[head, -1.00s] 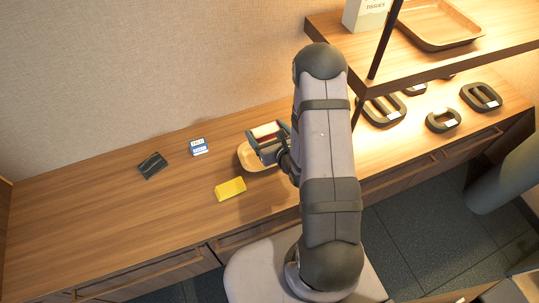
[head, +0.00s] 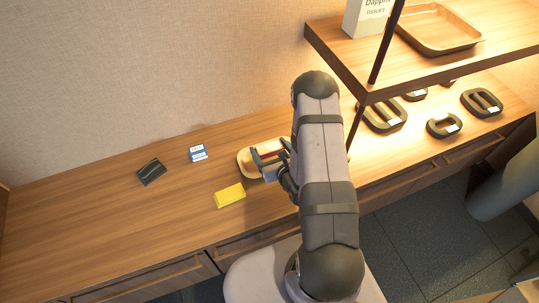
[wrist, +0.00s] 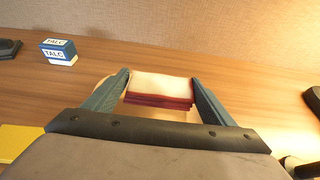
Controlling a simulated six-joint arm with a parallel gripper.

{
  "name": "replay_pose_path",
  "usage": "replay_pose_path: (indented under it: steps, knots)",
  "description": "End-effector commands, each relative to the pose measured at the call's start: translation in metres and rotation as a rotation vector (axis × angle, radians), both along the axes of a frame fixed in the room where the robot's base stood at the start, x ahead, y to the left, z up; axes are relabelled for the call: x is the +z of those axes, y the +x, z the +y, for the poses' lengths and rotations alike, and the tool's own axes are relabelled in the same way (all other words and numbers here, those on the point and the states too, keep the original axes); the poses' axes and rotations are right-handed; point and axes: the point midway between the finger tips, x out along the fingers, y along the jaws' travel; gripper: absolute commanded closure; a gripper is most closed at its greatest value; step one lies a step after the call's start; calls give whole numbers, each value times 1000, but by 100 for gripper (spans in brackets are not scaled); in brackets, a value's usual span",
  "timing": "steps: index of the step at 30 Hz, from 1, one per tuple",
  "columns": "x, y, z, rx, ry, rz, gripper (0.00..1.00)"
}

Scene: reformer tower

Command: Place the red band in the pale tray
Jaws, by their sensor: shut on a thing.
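The red band (wrist: 160,101) is between the two blue-grey fingers of my gripper (wrist: 161,92) in the wrist view. It looks like stacked red layers with a cream top face. My gripper (head: 270,160) is shut on it in the head view, where the red (head: 273,155) shows between the fingers. The pale tray (head: 245,161) lies on the counter directly under and around the gripper, its right part hidden by the gripper and arm. Whether the band touches the tray floor I cannot tell.
A yellow block (head: 230,195) lies in front of the tray. A blue and white talc box (head: 198,153) and a dark wallet-like item (head: 151,171) lie to the left. A raised shelf (head: 345,68) and several dark rings (head: 444,125) are at right. The counter's left end is clear.

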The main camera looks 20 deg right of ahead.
Motion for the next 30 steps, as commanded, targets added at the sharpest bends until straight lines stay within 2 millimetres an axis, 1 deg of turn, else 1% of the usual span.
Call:
replay_pose_path:
  steps: [6,9,19,23,24,26,27,30]
  knots:
    - [-29,-1,0,1,1,3,44]
    - [-37,-1,0,0,0,2,44]
    - [-39,0,0,0,0,1,44]
    - [-43,0,0,0,0,1,44]
    - [-43,0,0,0,0,1,20]
    - [-42,0,0,0,0,1,6]
    - [-42,0,0,0,0,1,4]
    - [-42,0,0,0,0,1,4]
